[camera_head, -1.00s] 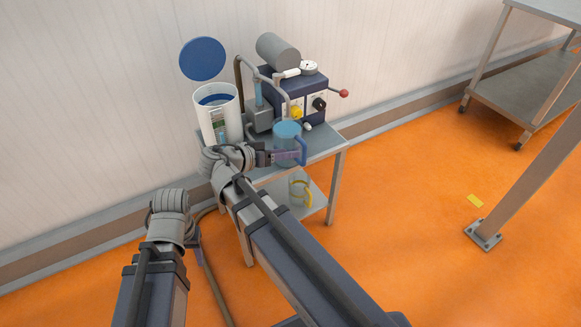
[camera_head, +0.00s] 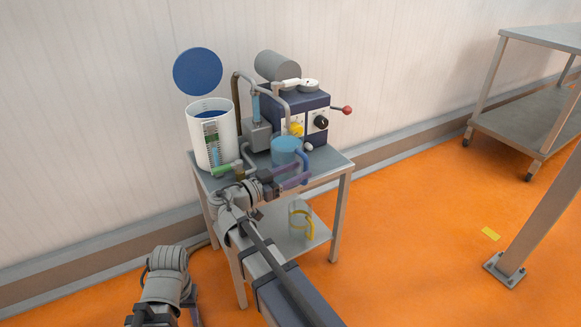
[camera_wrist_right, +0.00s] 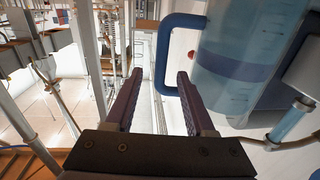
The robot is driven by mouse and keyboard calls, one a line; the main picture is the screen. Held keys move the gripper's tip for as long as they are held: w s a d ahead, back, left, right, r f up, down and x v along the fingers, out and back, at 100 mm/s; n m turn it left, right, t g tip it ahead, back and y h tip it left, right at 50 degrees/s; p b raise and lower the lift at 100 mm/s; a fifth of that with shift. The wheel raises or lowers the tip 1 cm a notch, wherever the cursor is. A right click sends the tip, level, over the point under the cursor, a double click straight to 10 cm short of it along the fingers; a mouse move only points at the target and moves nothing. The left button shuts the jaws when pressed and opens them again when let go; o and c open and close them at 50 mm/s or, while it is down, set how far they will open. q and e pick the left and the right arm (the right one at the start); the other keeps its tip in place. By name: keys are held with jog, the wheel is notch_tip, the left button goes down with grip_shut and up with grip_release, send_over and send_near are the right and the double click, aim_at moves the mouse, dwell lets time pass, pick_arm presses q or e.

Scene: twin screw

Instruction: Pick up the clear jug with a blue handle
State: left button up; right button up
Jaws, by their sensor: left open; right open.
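The clear jug (camera_head: 286,147) with a blue handle (camera_head: 303,163) stands on the steel cart's top, in front of the machine; its contents look blue. In the right wrist view the jug (camera_wrist_right: 245,65) fills the upper right, and its blue handle (camera_wrist_right: 163,50) appears between the fingertips in the picture. My right gripper (camera_head: 300,177) is open, low in front of the handle; its two fingers (camera_wrist_right: 157,80) are apart and hold nothing. I cannot tell whether they touch the handle. My left gripper (camera_head: 192,298) is low at the left, over the floor, mostly hidden by its own wrist.
The cart (camera_head: 338,168) also carries a white tub (camera_head: 212,145) and a dark blue machine (camera_head: 302,112) with pipes. A jug with a yellow handle (camera_head: 299,218) stands on the lower shelf. A blue disc (camera_head: 198,71) shows above the tub.

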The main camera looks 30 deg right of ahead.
aim_at(308, 163)
jog(key=shift+w+d+r+p, duration=0.1)
jog(key=shift+w+d, duration=0.1)
jog(key=shift+d, duration=0.9)
jog(key=shift+w+d+r+p, duration=0.15)
jog(key=shift+w+d, duration=0.1)
jog(key=shift+d, duration=0.85)
jog(key=shift+w+d+r+p, duration=0.1)
jog(key=shift+w+d, duration=0.1)
jog(key=shift+d, duration=0.9)
grip_shut()
